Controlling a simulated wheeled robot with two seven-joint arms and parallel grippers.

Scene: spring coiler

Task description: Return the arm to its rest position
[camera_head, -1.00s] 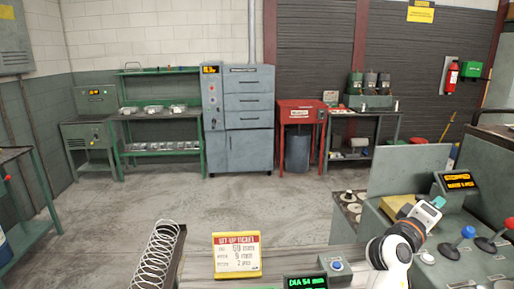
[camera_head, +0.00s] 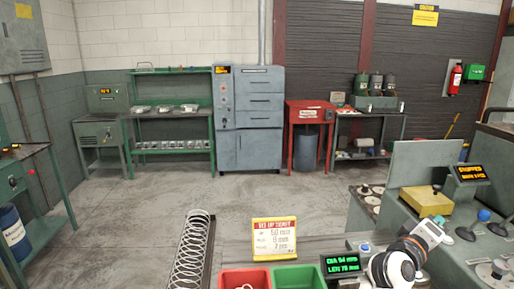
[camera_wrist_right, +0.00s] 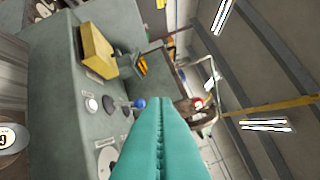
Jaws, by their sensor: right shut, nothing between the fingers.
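My right arm (camera_head: 394,266), white with dark bands, rises at the lower right of the head view. My right gripper (camera_head: 440,224) is at its end, in front of the coiler console and just below the yellow block. In the right wrist view its two teal fingers (camera_wrist_right: 160,140) lie pressed together with nothing between them. The grey console (camera_wrist_right: 62,100) lies to their left, with the yellow block (camera_wrist_right: 97,50) and a blue knob (camera_wrist_right: 139,103) on it. My left gripper is not in view.
The console display (camera_head: 472,173) appears to read STOPPED. A coiled spring (camera_head: 190,250) lies in a trough at left. A set-up ticket (camera_head: 274,238), red bin (camera_head: 245,278), green bin (camera_head: 298,277) and green readout (camera_head: 342,264) stand in front. The floor beyond is clear.

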